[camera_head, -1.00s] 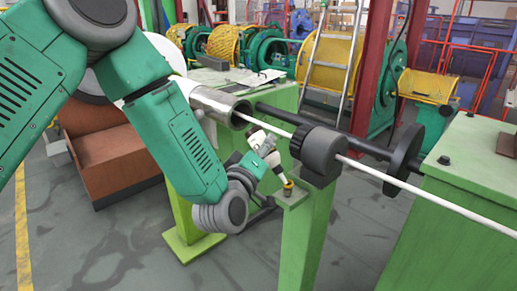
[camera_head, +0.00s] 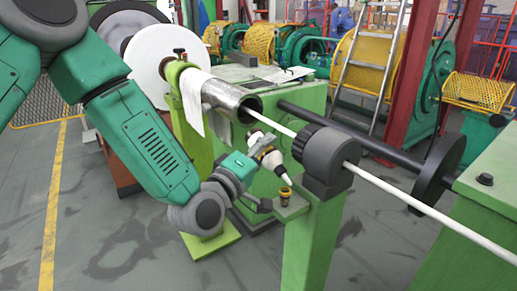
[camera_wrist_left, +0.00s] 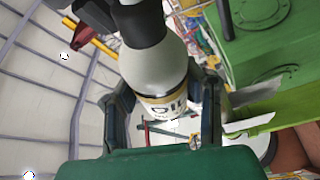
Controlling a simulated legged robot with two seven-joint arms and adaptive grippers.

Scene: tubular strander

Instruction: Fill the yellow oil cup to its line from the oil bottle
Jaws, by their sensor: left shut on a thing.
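The small yellow oil cup (camera_head: 285,197) stands on the green bracket just below the nozzle tip. A small gap seems to separate them. The cup's line and oil level are too small to tell. My right gripper is not in view.
The green post (camera_head: 312,240) carries the bracket and a dark grey block (camera_head: 322,160). A white rod (camera_head: 400,186) runs through this block from the metal tube (camera_head: 232,101). A black bar with a disc (camera_head: 440,168) lies behind. Open floor is at the lower left.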

